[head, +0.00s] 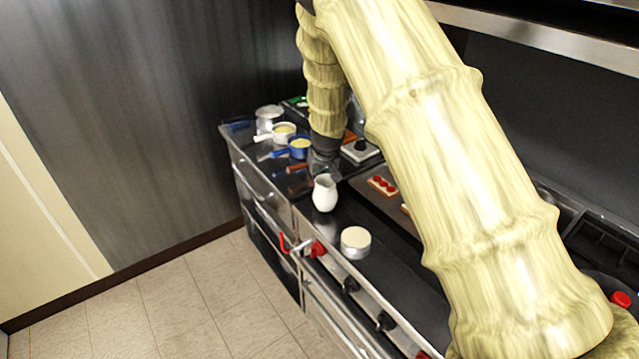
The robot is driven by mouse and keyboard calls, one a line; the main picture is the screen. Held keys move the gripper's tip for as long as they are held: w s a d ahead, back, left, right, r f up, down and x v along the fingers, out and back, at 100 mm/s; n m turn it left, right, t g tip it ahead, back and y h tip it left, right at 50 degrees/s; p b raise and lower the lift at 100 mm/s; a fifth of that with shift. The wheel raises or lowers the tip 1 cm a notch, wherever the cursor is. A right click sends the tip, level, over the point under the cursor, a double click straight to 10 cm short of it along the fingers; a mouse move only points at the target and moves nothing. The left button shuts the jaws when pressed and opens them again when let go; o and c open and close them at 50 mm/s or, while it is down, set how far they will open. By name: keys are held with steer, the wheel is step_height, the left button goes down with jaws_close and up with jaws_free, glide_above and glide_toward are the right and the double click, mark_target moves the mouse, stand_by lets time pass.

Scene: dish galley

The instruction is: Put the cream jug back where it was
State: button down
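The cream jug (324,196) is a white pitcher with a narrow neck. I also cannot tell whether the jug's base touches the counter.
A round pale-topped tin (355,240) stands in front of the jug. White (283,132) and blue (300,147) pans and a metal pot (268,118) stand farther back. A tray with red items (382,186) lies right of the jug. My arm hides much of the right counter.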

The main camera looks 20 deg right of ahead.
mark_target(324, 190)
steer(key=shift+f+p, duration=0.45)
steer(key=shift+f, duration=0.9)
steer(key=shift+f, duration=0.1)
steer(key=c, duration=1.5)
jaws_free()
steer(key=shift+s, duration=0.1)
steer(key=shift+r, duration=0.2)
steer(key=shift+r, duration=0.25)
steer(key=b+v, duration=0.3)
steer(key=v, duration=0.8)
steer(key=shift+s+r, duration=0.1)
steer(key=shift+s, duration=0.1)
